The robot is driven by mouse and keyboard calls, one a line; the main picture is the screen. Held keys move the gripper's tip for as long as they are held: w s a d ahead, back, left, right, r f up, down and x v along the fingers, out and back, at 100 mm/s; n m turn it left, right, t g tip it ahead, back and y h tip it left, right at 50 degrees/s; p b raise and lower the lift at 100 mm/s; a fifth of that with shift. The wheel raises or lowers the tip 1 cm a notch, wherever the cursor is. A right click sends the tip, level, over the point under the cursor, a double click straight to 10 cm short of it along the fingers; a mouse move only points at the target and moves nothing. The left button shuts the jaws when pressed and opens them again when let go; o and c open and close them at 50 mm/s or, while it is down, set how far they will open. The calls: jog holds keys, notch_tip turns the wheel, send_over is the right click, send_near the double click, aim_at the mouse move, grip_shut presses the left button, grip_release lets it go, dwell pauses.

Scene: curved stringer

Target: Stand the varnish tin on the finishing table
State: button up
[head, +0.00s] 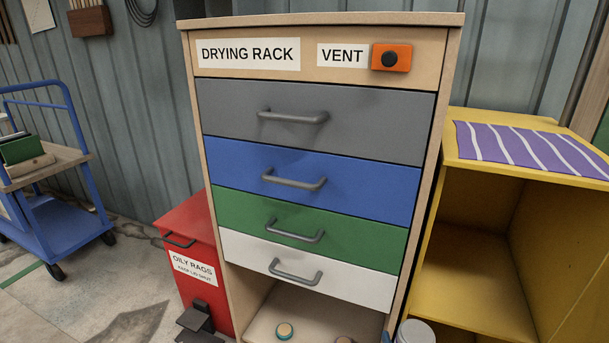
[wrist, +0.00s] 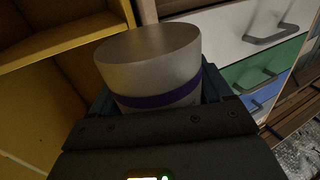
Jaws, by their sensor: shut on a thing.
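A silver-grey tin with a purple band (wrist: 150,62) fills the middle of the wrist view, its plain flat end toward the top. My gripper (wrist: 158,98) is shut on it, with dark fingers on both sides. In the head view the pale top of a tin (head: 415,333) shows at the bottom edge, with the rest cut off. It is in front of the gap between the drying rack and the yellow shelf unit. No label on the tin can be read. No table marked as the finishing table shows.
The drying rack (head: 320,201) has closed grey, blue, green and white drawers, with small round items (head: 285,331) below. The yellow open shelf unit (head: 470,255) carries a purple striped cloth (head: 530,150). A red rag bin (head: 195,262) stands left, a blue cart (head: 75,225) farther left.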

jog(key=s+r+p, duration=0.8)
jog(key=r+p, duration=0.2)
jog(key=p, duration=0.2)
jog(key=shift+s, duration=0.35)
